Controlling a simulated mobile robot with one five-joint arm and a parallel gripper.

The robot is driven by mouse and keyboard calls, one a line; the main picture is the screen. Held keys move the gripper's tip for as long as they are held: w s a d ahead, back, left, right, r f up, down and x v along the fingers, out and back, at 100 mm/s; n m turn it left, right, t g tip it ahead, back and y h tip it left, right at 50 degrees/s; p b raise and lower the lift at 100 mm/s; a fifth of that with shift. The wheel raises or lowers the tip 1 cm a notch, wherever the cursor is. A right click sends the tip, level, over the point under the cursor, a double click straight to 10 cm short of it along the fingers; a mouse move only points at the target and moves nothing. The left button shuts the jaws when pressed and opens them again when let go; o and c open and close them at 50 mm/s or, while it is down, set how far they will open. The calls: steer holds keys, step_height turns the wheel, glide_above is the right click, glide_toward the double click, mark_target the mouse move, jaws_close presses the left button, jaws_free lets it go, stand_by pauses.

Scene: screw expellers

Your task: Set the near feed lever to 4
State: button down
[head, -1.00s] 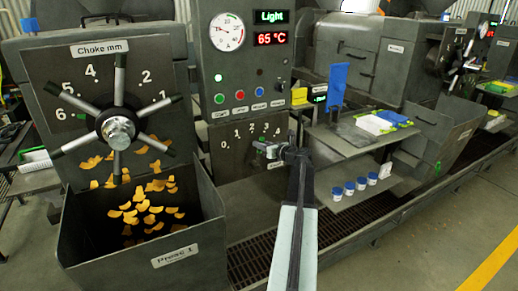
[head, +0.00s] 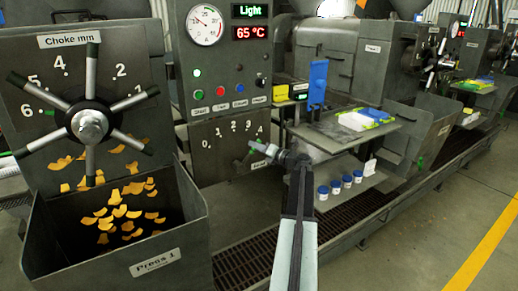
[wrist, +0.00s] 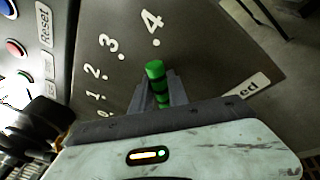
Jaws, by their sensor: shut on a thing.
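The near press's feed panel (head: 225,155) carries a white scale from 0 to 4, with the 4 at the right end. My gripper (head: 257,150) is at the right part of this scale, just below the 4. In the wrist view the feed lever's green grip (wrist: 155,70) stands between my gripper's fingers (wrist: 160,92), which are shut on it. The green tip is below the 4 and nearer to it than to the 3. The lever's lower part is hidden by my gripper. The lever's exact reading is hard to tell.
The choke wheel (head: 88,122) and a bin of orange chips (head: 115,262) are at left. The button row (head: 220,93) is above the feed scale. At right, a shelf (head: 335,137) holds a blue item, and white-and-blue jars (head: 335,187) stand below it.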

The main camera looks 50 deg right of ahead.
steer(key=shift+s+d+f, duration=0.1)
steer(key=shift+s, duration=0.05)
steer(key=c, duration=1.3)
jaws_free()
steer(key=s, duration=0.7)
steer(key=shift+s+a, duration=0.25)
steer(key=shift+s, duration=0.1)
